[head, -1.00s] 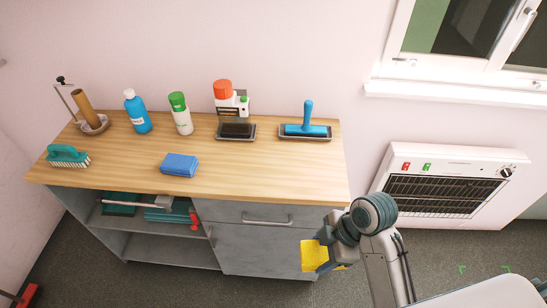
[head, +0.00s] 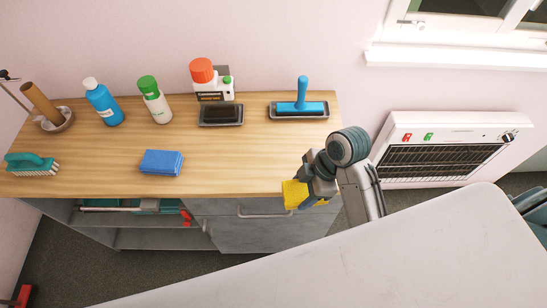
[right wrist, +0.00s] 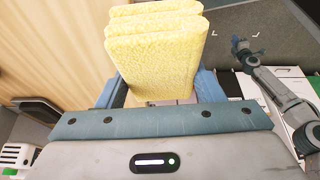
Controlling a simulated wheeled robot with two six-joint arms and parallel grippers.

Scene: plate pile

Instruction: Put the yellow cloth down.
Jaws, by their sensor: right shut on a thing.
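The yellow cloth (head: 295,194) is folded thick and held in my right gripper (head: 304,193), near the front edge of the wooden counter (head: 230,170) at its right end. In the right wrist view the cloth (right wrist: 155,50) stands up between the two fingers, and its folded layers show. The right gripper is shut on it. In the head view I cannot tell how high the cloth is above the counter's edge. My left gripper is not in the head view.
A folded blue cloth (head: 162,163) lies on the counter, with a green brush (head: 30,163) to its left. Bottles, a black-padded tray (head: 221,115) and a blue-handled tool (head: 301,105) line the back. Bare wood lies right of the blue cloth. A heater (head: 450,145) hangs at right.

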